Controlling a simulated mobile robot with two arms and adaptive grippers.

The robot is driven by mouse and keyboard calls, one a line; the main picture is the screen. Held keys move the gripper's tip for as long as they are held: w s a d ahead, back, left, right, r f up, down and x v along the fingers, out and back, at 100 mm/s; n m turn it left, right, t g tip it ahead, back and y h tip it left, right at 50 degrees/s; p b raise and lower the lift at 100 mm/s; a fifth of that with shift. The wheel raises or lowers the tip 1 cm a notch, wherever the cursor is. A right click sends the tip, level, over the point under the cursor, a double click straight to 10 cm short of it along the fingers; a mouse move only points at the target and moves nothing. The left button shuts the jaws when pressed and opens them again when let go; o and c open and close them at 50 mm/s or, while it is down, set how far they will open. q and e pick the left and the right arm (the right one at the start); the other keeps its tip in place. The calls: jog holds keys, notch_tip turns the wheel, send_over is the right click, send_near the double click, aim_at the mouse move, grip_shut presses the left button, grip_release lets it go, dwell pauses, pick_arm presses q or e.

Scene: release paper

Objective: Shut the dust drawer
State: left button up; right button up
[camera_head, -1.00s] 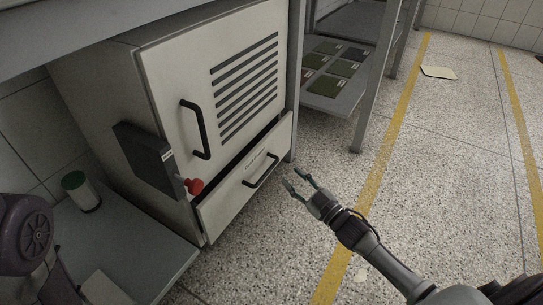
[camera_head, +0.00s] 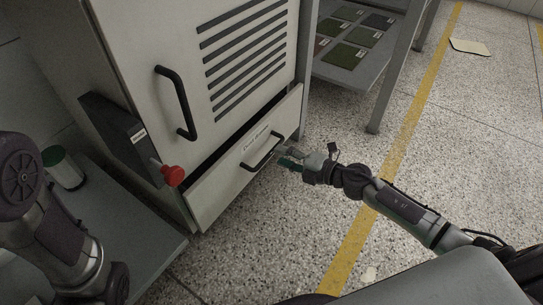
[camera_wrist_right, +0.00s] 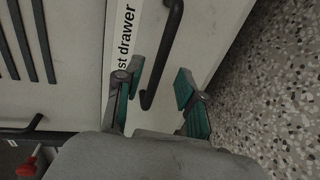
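The dust drawer (camera_head: 222,177) is the light front panel low on the grey machine, with a black bar handle (camera_head: 262,152). It stands a little out, with a dark gap along its top edge. My right gripper (camera_head: 286,157) is at the right end of the handle, in front of the panel. In the right wrist view the gripper (camera_wrist_right: 158,88) has its green-padded fingers apart, with the end of the handle (camera_wrist_right: 160,70) showing between or just beyond them. I cannot tell whether it touches. My left gripper is not in view; only my left arm shows at the left.
A red knob (camera_head: 173,175) juts out on a dark box (camera_head: 119,137) left of the drawer. The machine door has its own black handle (camera_head: 178,103). A shelf rack (camera_head: 345,72) with green samples stands at the right. The speckled floor is clear before the drawer.

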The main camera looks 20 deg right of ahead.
aim_at(271, 151)
jog(key=shift+b+x, duration=0.55)
jog(key=shift+x, duration=1.8)
grip_shut()
